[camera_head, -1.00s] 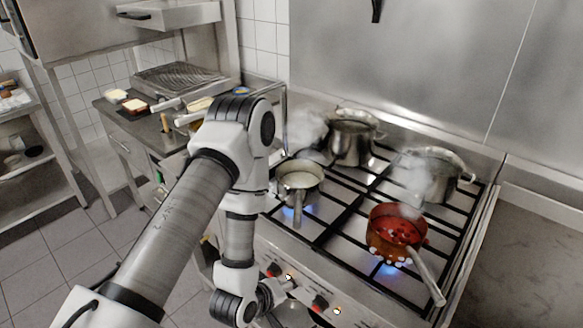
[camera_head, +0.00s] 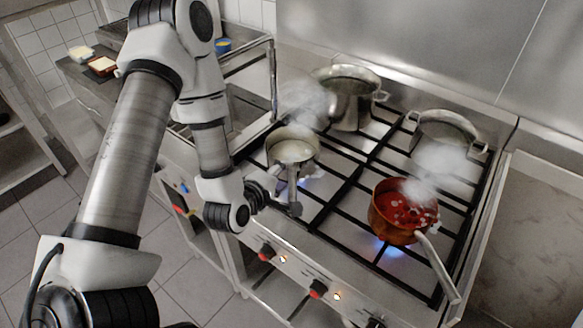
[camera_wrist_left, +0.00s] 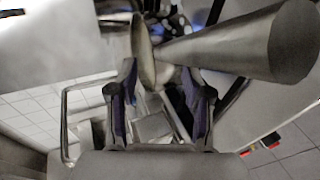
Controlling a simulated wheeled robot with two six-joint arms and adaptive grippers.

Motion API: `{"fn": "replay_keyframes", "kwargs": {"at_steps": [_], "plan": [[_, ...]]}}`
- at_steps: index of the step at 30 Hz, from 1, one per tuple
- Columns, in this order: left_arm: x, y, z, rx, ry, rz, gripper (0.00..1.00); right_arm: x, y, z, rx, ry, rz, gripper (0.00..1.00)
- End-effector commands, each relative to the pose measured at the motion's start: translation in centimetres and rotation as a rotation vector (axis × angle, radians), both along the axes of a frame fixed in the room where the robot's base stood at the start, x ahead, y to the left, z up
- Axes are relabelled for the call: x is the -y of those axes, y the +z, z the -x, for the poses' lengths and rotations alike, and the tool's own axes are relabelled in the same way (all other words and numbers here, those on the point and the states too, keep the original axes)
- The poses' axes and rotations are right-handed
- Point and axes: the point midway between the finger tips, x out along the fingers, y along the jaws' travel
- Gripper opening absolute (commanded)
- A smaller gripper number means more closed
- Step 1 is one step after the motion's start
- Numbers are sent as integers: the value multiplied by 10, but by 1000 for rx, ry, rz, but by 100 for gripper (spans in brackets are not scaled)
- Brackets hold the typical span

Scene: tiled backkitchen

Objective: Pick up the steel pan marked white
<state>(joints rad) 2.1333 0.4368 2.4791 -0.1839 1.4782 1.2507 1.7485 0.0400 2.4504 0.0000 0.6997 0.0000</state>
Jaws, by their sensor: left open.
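A small steel pan (camera_head: 293,150) with pale contents stands on the front left burner, its handle pointing toward the front edge of the stove. I cannot make out a white mark on it. My left gripper (camera_head: 284,188) is low beside the handle, just in front of the pan body. In the left wrist view the two fingers (camera_wrist_left: 160,78) are spread apart. A grey metal shape, probably the pan's handle (camera_wrist_left: 240,45), crosses just beyond the fingertips. I cannot tell whether it lies between them. My right gripper is out of view.
A copper pan (camera_head: 398,232) with red contents steams over a blue flame at the front right. Two steel pots stand behind, one at the back left (camera_head: 350,108) and one at the back right (camera_head: 447,130). Red-marked knobs (camera_head: 317,288) line the stove front.

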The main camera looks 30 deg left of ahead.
Motion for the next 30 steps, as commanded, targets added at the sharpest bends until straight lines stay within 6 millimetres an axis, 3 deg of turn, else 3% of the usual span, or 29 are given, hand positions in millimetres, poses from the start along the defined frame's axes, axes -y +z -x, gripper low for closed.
{"fn": "replay_keyframes", "kwargs": {"at_steps": [5,9,15,16,20,30], "plan": [[-10,-7,-24,-2,-1,-4,50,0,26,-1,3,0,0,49],[-10,-18,-42,-1,-3,-3,50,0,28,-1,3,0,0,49],[-10,-21,-44,-1,-1,-2,50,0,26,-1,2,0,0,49],[-10,-21,-44,-1,-1,-2,46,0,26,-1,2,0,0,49],[-10,-21,-44,-1,-1,-2,0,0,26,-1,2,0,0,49],[-10,-21,-44,-1,-2,-1,0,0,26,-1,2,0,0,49]]}}
